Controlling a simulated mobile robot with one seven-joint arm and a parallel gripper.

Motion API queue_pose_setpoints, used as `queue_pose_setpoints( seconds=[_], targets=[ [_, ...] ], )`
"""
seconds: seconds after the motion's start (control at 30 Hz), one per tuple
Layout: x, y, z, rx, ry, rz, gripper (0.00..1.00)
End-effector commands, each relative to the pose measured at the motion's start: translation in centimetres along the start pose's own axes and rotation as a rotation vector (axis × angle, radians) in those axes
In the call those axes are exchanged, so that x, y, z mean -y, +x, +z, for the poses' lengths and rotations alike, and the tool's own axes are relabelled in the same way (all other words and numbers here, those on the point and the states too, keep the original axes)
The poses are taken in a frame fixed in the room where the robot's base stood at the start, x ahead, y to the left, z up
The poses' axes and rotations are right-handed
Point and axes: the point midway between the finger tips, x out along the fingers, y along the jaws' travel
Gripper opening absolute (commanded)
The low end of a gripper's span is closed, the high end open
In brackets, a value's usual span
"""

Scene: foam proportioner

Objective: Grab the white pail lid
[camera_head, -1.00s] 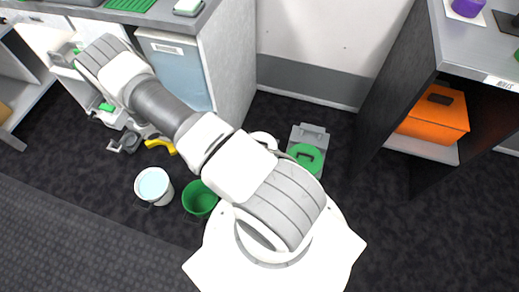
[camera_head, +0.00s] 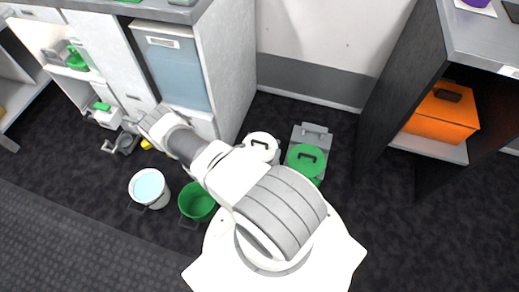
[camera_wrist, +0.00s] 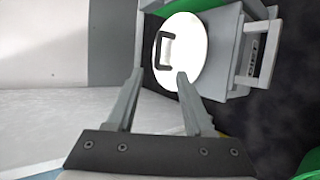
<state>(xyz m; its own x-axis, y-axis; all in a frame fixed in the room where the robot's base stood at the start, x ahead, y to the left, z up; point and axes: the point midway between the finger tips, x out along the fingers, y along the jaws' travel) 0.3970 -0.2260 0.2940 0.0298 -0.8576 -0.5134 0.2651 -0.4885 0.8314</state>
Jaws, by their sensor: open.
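The white pail lid (camera_head: 260,145), a round white disc with a dark handle, sits on the floor side in the middle of the head view, partly behind my arm. It also shows in the wrist view (camera_wrist: 186,58), with its dark handle (camera_wrist: 161,50) standing near its left edge. My gripper (camera_wrist: 160,75) is open and empty in the wrist view. Its right fingertip overlaps the lid's lower edge in the picture, and the handle lies beyond the gap between the fingertips. I cannot tell any contact. My gripper is hidden in the head view.
A green lid (camera_head: 305,160) with a handle is right of the white lid, by a grey object (camera_head: 313,134). A white bucket (camera_head: 150,188) and a green bucket (camera_head: 196,202) stand at left. A cabinet side (camera_head: 228,70) rises behind my arm. An orange box (camera_head: 442,112) sits on the right shelf.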

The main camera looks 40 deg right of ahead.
Motion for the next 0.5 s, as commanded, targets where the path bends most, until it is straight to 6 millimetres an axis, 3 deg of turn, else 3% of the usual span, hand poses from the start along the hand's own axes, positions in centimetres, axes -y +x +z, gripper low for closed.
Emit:
queue_pose_setpoints(
  seconds=[0.03,0.2,0.5],
  targets=[
    [0.3,1.5,0.0,0.003,0.004,0.0,0.52],
    [0.3,4.8,0.0,0.003,0.002,0.0,0.52],
    [0.1,7.2,-0.1,0.001,0.001,-0.001,0.52]
  ],
)
